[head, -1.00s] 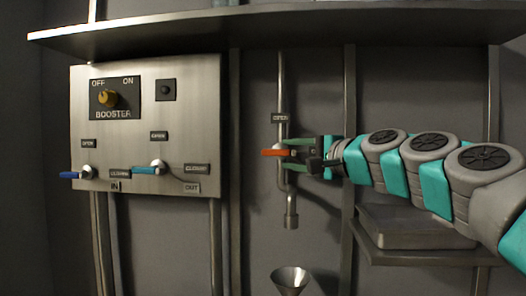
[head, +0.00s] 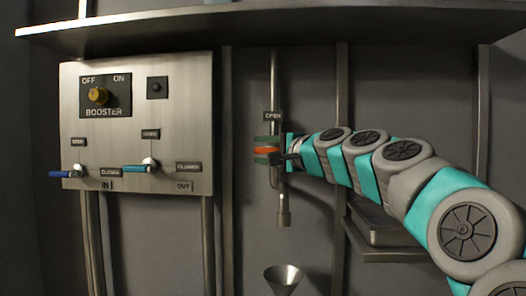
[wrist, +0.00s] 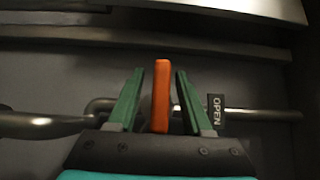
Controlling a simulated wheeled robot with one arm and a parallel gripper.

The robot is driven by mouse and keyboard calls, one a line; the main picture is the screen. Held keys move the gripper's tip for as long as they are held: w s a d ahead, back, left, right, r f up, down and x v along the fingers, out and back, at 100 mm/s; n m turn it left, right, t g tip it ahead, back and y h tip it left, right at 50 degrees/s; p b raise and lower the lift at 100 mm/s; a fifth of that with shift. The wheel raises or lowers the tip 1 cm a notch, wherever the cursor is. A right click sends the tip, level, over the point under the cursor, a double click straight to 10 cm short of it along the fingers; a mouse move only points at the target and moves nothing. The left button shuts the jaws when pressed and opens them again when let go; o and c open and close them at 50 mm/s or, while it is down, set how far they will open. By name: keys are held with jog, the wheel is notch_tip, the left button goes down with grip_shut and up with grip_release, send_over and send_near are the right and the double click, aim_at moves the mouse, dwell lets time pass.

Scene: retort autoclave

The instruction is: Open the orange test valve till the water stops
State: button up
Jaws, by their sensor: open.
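The orange test valve handle (head: 267,151) sits on a thin vertical pipe (head: 274,88) in the head view, just below a dark OPEN label (head: 273,116). It lies about level, and no water shows at the pipe's lower outlet (head: 283,212). My gripper (head: 266,150) is at the handle, with one green finger above it and one below. In the wrist view the orange handle (wrist: 161,96) stands between the two open green fingers (wrist: 155,98), with a gap visible on each side. The OPEN label (wrist: 216,109) is right of the fingers there.
A metal funnel (head: 284,277) stands below the outlet. Left is a steel panel (head: 190,110) with a booster knob (head: 98,96), a blue lever (head: 62,174) and a light-blue lever (head: 139,169). A shelf (head: 260,22) runs above; a metal tray (head: 378,225) lies behind my arm.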

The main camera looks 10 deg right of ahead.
grip_shut()
jog(key=shift+p, duration=0.45)
jog(key=shift+r+n+p, duration=0.1)
jog(key=shift+n+p, duration=0.2)
jog(key=shift+p, duration=0.1)
jog(key=n+g+h+p, duration=0.1)
jog(key=p, duration=0.2)
jog(key=shift+d+g, duration=0.1)
jog(key=shift+g, duration=0.2)
jog(key=shift+s+d+f+n+g+h+p, duration=0.1)
jog(key=shift+d+f+n+g+h+p, duration=0.25)
jog(key=shift+n+g+h+p, duration=1.05)
jog(key=shift+s+d+f+n+g+h+p, duration=0.1)
jog(key=shift+d+f+n+g+h+p, duration=0.3)
jog(key=shift+n+h+p, duration=1.05)
jog(key=shift+s+d+f+n+g+h+p, duration=0.15)
jog(key=shift+f+n+g+h+p, duration=0.7)
jog(key=shift+h, duration=1.2)
jog(key=shift+d+r+g, duration=0.1)
jog(key=shift+r+g, duration=0.15)
jog(key=shift+r, duration=0.15)
